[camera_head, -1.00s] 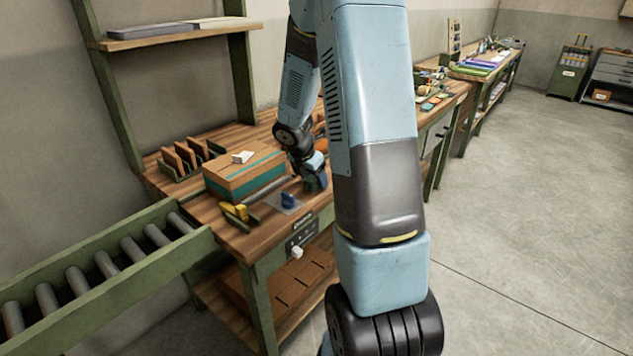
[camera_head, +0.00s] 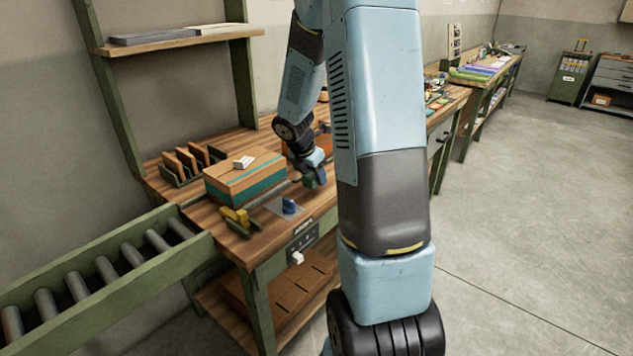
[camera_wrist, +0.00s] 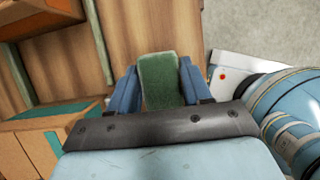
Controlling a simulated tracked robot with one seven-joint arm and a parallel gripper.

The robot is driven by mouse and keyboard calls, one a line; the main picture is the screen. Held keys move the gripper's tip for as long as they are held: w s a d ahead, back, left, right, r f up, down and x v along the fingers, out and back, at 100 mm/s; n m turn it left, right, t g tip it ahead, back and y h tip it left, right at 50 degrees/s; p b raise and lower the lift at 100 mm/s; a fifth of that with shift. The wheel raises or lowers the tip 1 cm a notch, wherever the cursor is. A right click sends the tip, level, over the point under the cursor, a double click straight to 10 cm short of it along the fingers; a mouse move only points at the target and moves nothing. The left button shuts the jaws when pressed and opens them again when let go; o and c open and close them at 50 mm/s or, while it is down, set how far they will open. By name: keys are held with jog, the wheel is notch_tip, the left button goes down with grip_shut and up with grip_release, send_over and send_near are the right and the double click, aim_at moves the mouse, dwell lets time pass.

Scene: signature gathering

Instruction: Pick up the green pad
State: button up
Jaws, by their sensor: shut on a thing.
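The green pad (camera_wrist: 161,80) is a dark green block with a fuzzy-looking surface. In the wrist view it stands between the two blue fingers of my gripper (camera_wrist: 158,88), which are shut on it. Its lower end is hidden behind the dark gripper body. In the head view my gripper (camera_head: 313,176) hangs over the wooden bench, just right of the cardboard box. The pad is too small there to make out clearly, and I cannot tell its height above the bench.
A cardboard box (camera_head: 245,183) with teal tape stands left of my gripper. A stamp-like blue thing (camera_head: 289,206) sits on a grey plate in front. An orange bin (camera_head: 322,146) is behind. Brown dividers (camera_head: 187,160) stand at the back left. A roller conveyor (camera_head: 105,268) meets the bench's left end.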

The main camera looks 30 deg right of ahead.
jog(key=s+a+r, duration=0.3)
jog(key=s+r, duration=0.7)
jog(key=s, duration=0.3)
jog(key=shift+s, duration=0.35)
jog(key=shift+r, duration=0.1)
jog(key=o, duration=0.4)
jog(key=shift+c, duration=1.3)
